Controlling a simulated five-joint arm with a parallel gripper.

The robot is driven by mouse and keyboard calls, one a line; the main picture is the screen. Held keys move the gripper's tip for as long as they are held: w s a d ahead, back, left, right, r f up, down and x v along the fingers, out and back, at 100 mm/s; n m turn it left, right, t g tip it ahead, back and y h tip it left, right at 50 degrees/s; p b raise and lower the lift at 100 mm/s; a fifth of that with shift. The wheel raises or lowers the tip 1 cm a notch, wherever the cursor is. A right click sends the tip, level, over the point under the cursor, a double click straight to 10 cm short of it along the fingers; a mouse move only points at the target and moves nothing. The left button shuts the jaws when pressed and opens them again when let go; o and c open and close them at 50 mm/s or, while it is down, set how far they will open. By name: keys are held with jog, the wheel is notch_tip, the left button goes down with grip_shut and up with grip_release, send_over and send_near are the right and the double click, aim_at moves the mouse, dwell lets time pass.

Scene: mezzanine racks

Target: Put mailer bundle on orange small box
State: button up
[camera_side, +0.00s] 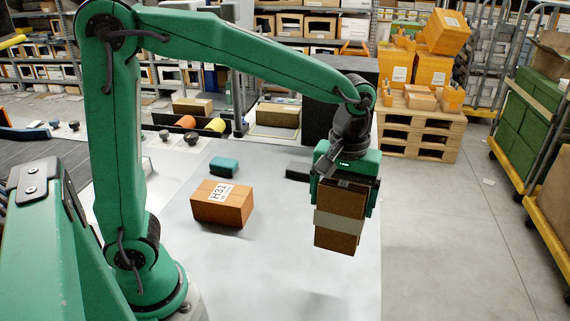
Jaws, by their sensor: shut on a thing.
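My gripper (345,190) points down and is shut on a brown bundle with a pale band around it, the mailer bundle (338,233). The bundle hangs upright between the jaws, over the right part of the grey table (280,275). Its top is partly hidden by my gripper. The orange small box (222,203) stands on the table to the left of the bundle, apart from it. It has a white label reading H31 on top, and nothing rests on it.
A teal block (224,167) lies just behind the orange box. A dark block (298,171) lies behind and left of my gripper. Brown cartons and orange and yellow rolls (186,122) sit at the back. The table front is clear.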

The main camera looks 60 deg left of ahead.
jog(key=shift+a, duration=0.1)
jog(key=s+a+r+n, duration=0.2)
jog(key=s+a+n, duration=0.1)
jog(key=a+n, duration=0.3)
jog(key=s+a+r+n, duration=0.3)
jog(key=a+n, duration=0.4)
jog(key=a, duration=0.2)
jog(key=s+a+r+n, duration=0.2)
jog(key=s+a+n, duration=0.1)
jog(key=a+n, duration=0.3)
jog(key=shift+s+a+r+n, duration=0.3)
jog(key=shift+a+r, duration=0.1)
jog(key=shift+a, duration=0.25)
jog(key=s+a+f, duration=0.2)
jog(key=a+f, duration=0.5)
jog(key=a, duration=0.4)
jog(key=shift+s+a, duration=0.2)
jog(key=shift+s, duration=0.05)
jog(key=shift+f, duration=2.1)
